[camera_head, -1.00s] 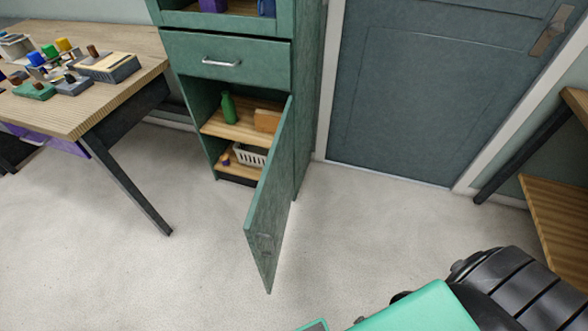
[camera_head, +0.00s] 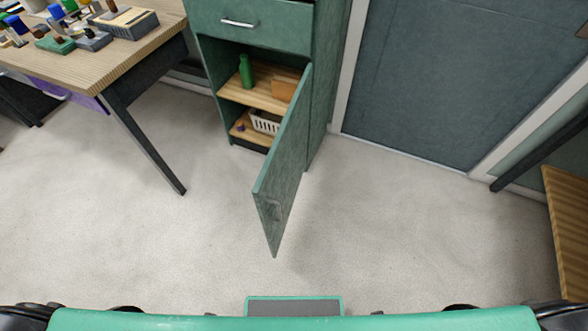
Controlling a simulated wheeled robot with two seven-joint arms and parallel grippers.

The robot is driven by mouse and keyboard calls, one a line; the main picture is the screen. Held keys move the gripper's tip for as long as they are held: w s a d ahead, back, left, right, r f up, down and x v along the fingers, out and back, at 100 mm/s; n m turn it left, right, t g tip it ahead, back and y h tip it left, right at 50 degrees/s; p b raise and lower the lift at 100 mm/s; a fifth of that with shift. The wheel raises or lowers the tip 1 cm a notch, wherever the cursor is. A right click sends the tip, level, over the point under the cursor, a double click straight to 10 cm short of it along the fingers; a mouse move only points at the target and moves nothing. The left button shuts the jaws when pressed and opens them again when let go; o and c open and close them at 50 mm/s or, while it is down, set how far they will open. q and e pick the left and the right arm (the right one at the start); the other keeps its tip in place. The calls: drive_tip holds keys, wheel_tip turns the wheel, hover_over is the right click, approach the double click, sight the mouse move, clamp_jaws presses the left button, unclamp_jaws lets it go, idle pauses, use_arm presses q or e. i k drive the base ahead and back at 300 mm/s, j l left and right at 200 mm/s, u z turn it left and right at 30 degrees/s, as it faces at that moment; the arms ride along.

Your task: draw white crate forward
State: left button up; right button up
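The white crate (camera_head: 264,122) is a slotted basket on the lower shelf (camera_head: 243,130) of the green cabinet. The cabinet door (camera_head: 283,170) stands open toward me and hides the crate's right part. A small dark purple item sits on the same shelf, left of the crate. Neither of my grippers shows in the head view. Only my own green body and dark arm parts show along the bottom edge.
A green bottle (camera_head: 246,70) and a wooden block (camera_head: 284,89) stand on the shelf above. A shut drawer (camera_head: 250,24) is over them. A cluttered wooden table (camera_head: 95,62) is at left and another wooden piece (camera_head: 566,225) at right. The floor (camera_head: 370,215) between is clear.

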sight(267, 122)
drive_tip(key=j+z, duration=0.1)
drive_tip(key=j, duration=0.4)
drive_tip(key=k+j+z, duration=0.1)
drive_tip(key=j, duration=0.35)
drive_tip(key=k+j+z, duration=0.1)
drive_tip(key=j, duration=0.35)
drive_tip(key=i+j+z, duration=0.15)
drive_tip(key=i+j, duration=0.2)
drive_tip(key=i+j+z, duration=0.15)
drive_tip(key=i+j, duration=0.15)
drive_tip(key=j, duration=0.2)
drive_tip(key=i+j+z, duration=0.1)
drive_tip(key=i+j, duration=0.2)
drive_tip(key=j, duration=0.15)
